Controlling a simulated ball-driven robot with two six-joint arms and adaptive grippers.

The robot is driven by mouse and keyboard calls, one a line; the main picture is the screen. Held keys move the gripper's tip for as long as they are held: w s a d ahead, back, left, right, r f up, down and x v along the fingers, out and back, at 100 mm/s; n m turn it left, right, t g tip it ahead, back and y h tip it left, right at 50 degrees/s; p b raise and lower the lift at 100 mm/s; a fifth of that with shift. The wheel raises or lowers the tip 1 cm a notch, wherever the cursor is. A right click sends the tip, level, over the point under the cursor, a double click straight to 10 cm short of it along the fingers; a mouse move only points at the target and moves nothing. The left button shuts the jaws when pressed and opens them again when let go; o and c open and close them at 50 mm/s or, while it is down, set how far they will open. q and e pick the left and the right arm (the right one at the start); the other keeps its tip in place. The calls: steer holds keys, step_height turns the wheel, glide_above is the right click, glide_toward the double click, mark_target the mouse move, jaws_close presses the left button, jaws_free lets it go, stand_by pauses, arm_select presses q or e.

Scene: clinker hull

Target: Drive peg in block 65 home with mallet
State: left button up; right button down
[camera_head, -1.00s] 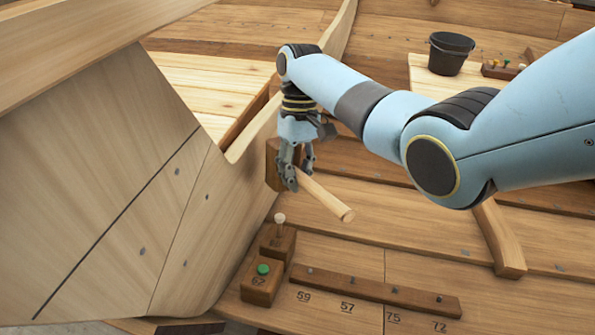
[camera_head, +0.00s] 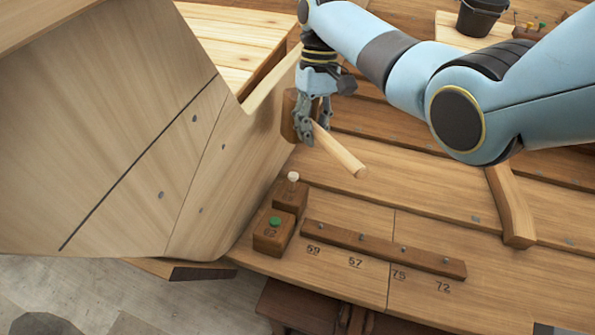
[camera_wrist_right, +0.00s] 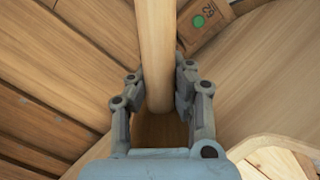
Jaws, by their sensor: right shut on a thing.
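My right gripper (camera_head: 314,132) is shut on the wooden mallet near its head. The mallet's dark head (camera_head: 289,115) is beside the fingers, and its pale handle (camera_head: 342,154) slants down to the right. In the right wrist view the handle (camera_wrist_right: 156,45) runs up between the fingers (camera_wrist_right: 157,95). Below the mallet in the head view, a dark block (camera_head: 290,198) carries a pale peg (camera_head: 293,177) standing proud; its number is not clear. In front of it is another block (camera_head: 270,241) with a green peg (camera_head: 276,221). The mallet is apart from both blocks. My left gripper is not in view.
A dark strip (camera_head: 380,248) lies right of the blocks, above the numbers 59, 57, 75 and 72. The hull wall (camera_head: 130,140) rises close on the left. A black bucket (camera_head: 485,17) stands at the back right.

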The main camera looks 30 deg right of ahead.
steer(key=shift+r, duration=0.1)
steer(key=shift+s+p, duration=0.2)
steer(key=shift+p, duration=0.4)
steer(key=w+x, duration=0.1)
steer(key=x, duration=0.9)
steer(key=v, duration=1)
steer(key=shift+s, duration=0.6)
